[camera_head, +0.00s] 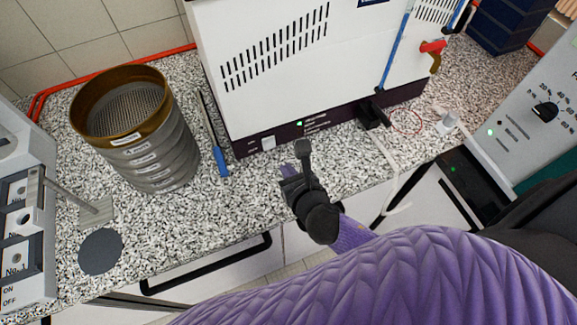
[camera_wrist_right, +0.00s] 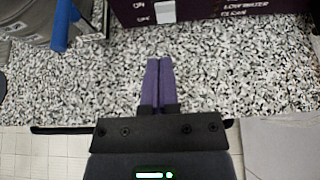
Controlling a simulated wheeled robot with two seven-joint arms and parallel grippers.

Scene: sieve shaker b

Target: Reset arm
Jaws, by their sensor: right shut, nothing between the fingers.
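My right gripper (camera_head: 290,172) reaches in from the lower right in the head view, over the front edge of the speckled counter. Its purple fingers also show in the right wrist view (camera_wrist_right: 158,82), pressed together and empty, above bare counter. It is in front of the white instrument (camera_head: 290,60) with a dark purple base, and apart from it. My left gripper is in neither view.
A stack of metal sieves (camera_head: 150,150) stands at the left, with a blue-handled tool (camera_head: 218,158) beside it. A grey disc (camera_head: 100,251) lies near the front edge. A control box (camera_head: 20,230) stands far left. The speckled counter (camera_head: 235,205) is clear around the gripper.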

